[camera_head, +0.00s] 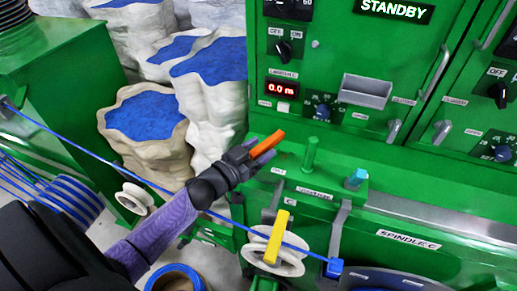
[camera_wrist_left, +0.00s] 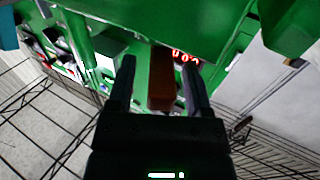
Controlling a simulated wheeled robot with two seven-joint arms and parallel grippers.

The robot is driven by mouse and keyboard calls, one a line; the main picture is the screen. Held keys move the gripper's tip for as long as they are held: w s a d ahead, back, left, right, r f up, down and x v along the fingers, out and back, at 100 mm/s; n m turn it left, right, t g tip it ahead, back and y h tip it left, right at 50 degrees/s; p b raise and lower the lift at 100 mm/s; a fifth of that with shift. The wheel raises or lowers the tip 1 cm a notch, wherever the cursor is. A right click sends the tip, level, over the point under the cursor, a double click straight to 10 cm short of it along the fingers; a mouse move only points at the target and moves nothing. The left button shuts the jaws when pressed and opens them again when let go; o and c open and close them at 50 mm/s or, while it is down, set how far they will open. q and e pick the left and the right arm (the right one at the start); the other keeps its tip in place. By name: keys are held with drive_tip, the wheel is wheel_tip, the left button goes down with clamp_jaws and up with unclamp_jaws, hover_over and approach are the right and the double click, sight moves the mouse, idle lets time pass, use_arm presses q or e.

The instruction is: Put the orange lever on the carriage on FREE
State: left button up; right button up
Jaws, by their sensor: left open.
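The orange lever (camera_head: 267,143) stands out at the left end of the green carriage (camera_head: 325,186) and slants up to the right in the head view. My left gripper (camera_head: 256,152) is at the lever, its arm coming in from the lower left. In the left wrist view the lever (camera_wrist_left: 162,78) shows dark orange between the two fingers of my open left gripper (camera_wrist_left: 160,85), with a small gap on each side. The small labels by the lever are too small to read. My right gripper is not in view.
A blue cable (camera_head: 120,168) runs from the left over a white pulley (camera_head: 272,252) to a blue clip (camera_head: 334,267). A yellow lever (camera_head: 277,238) stands before the pulley. A green panel (camera_head: 345,60) with knobs rises behind. Sacks (camera_head: 145,118) stand at the back left.

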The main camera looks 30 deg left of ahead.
use_arm(q)
clamp_jaws()
idle(1.4)
